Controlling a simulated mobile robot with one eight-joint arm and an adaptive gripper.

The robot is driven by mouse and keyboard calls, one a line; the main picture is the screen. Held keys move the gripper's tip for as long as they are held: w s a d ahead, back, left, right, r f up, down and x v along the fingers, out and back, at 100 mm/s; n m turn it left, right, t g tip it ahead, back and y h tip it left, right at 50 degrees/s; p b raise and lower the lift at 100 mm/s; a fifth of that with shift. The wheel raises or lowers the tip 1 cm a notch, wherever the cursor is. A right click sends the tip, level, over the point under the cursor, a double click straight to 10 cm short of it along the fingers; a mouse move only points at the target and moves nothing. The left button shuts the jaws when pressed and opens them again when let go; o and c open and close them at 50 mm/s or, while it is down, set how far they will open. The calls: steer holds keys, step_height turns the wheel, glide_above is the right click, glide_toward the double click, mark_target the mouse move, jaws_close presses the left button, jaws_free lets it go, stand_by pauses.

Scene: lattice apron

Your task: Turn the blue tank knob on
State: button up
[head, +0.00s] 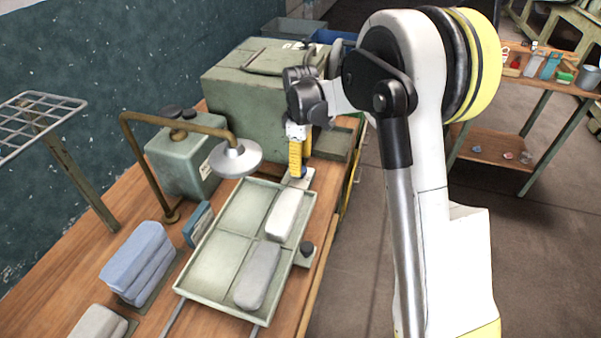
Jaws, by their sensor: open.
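A grey-teal tank (183,165) stands on the wooden bench at left of centre in the head view. Dark round knobs (181,112) sit on its top. A brown pipe arches over it to a pale shower-like head (236,158). No clearly blue knob shows, and I cannot tell which way any knob is turned. My gripper (298,174), with yellow fingers, is open and points down beyond the tray's far right corner, right of the tank and apart from it. The fingertips are small, and I see nothing held between them.
A divided green tray (218,262) holds a white bar (285,214) and a grey bar (258,275). Folded blue cloths (137,262) lie to its left. A large green box (262,88) stands behind. A wire rack (38,118) juts in at left.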

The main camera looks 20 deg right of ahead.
steer(key=shift+f+b, duration=0.35)
steer(key=shift+f, duration=1.15)
steer(key=c, duration=1.2)
